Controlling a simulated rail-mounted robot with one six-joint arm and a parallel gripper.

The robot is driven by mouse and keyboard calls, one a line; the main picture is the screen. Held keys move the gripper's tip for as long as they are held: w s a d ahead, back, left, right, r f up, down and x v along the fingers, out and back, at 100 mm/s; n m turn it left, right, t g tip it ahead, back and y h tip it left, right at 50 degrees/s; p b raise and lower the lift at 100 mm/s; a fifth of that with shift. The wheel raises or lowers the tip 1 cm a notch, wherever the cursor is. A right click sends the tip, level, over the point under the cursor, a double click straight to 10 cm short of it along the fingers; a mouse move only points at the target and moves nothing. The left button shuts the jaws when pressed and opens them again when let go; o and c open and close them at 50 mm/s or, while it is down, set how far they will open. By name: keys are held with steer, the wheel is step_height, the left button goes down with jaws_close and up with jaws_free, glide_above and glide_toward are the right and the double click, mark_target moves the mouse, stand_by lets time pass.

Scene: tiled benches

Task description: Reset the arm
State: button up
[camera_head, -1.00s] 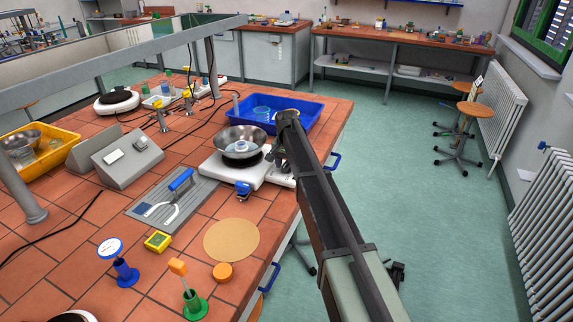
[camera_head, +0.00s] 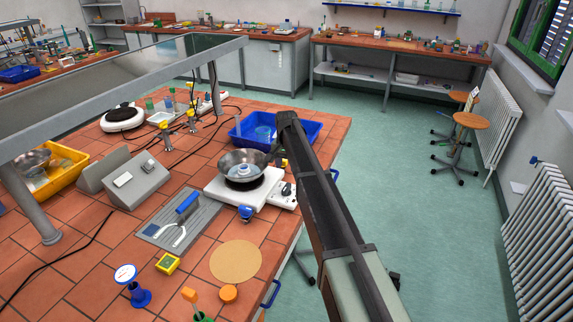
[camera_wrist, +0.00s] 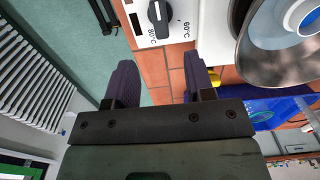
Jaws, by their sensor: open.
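My gripper (camera_wrist: 161,78) is open, with its two dark fingers apart and nothing between them in the wrist view. In the head view my arm reaches over the bench's right edge, and its end hides most of the gripper. The white hotplate (camera_head: 222,192) stands just left of the arm's end, with a metal bowl (camera_head: 242,160) on it. In the wrist view the hotplate's dial (camera_wrist: 158,20) lies ahead of the fingers, and the bowl (camera_wrist: 255,45) is at the right, apart from them. A white and blue item (camera_wrist: 302,14) shows in the bowl.
A blue tray (camera_head: 308,133) is close behind the arm's end. A yellow tray (camera_head: 68,178), a grey sloped box (camera_head: 145,190), a cork mat (camera_head: 236,262) and small colored items share the tiled bench. A metal frame (camera_head: 120,95) crosses above its left. Open floor lies right.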

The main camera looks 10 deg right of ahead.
steer(key=s+f+n+b, duration=0.3)
steer(key=s+n, duration=0.3)
steer(key=s, duration=3.3)
steer(key=shift+s+f+n, duration=0.15)
steer(key=shift+s+n, duration=0.15)
steer(key=shift+s, duration=0.1)
